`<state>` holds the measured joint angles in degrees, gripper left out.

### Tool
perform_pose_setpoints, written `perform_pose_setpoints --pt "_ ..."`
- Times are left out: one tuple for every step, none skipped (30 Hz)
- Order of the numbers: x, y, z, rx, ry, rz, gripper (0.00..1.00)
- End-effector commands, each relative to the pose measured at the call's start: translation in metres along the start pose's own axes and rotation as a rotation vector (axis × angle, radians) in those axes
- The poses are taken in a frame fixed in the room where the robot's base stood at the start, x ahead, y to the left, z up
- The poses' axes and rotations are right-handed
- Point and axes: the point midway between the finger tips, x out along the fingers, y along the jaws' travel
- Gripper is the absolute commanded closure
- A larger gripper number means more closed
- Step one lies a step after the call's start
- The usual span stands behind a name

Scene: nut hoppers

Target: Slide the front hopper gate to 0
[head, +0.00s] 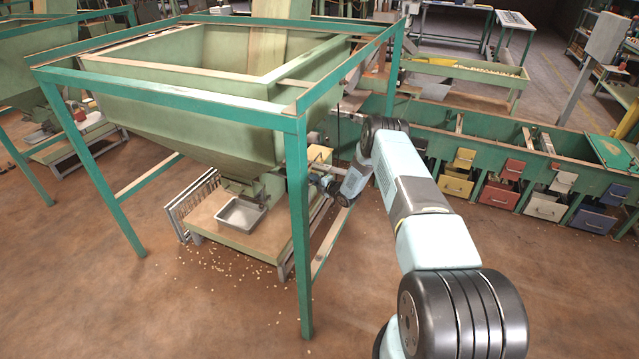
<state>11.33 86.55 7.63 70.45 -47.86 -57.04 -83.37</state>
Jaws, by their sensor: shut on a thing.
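The front hopper (190,125) is a large pale green funnel in a teal frame. Its narrow outlet (240,187) sits above a metal tray (241,214). The gate is at this outlet, but its plate and any scale marks are too small to read. My arm reaches in from the right, past the frame's near post. My gripper (318,182) is at the right side of the outlet, just right of that post. It is shut on the gate's handle, which is mostly hidden by the post and the gripper.
The teal near post (301,240) stands close to my gripper. A wooden platform (215,228) carries the tray, and nuts (225,268) lie scattered on the floor. A green bench with coloured drawers (455,187) lines the right. Floor at front left is clear.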

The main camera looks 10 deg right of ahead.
Motion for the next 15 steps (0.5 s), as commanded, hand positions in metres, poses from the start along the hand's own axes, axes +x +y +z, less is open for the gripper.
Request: perform_pose_setpoints --pt "0.007 -0.002 -0.005 -0.001 0.003 -0.005 1.0" --pt "0.011 -0.001 -0.007 0.0 0.004 -0.005 1.0" --pt "0.015 0.001 -0.009 0.0 0.003 -0.005 1.0" --pt "0.018 0.001 -0.009 0.0 0.003 -0.005 1.0" --pt "0.02 0.002 -0.01 0.0 0.002 -0.005 1.0" --pt "0.022 0.002 -0.011 0.0 0.002 -0.005 1.0" --pt "0.023 0.002 -0.012 0.0 0.002 -0.005 1.0" --pt "0.024 0.002 -0.012 0.001 0.002 -0.005 1.0" --pt "0.024 0.003 -0.012 0.001 0.002 -0.005 1.0" --pt "0.024 0.003 -0.012 0.001 0.002 -0.005 1.0" --pt "0.024 0.003 -0.013 0.001 0.002 -0.005 1.0" --pt "0.025 0.003 -0.013 0.001 0.002 -0.004 1.0" --pt "0.025 0.003 -0.013 0.001 0.003 -0.004 1.0" --pt "0.025 0.004 -0.013 0.001 0.003 -0.004 1.0" --pt "0.025 0.004 -0.014 0.001 0.003 -0.004 1.0"
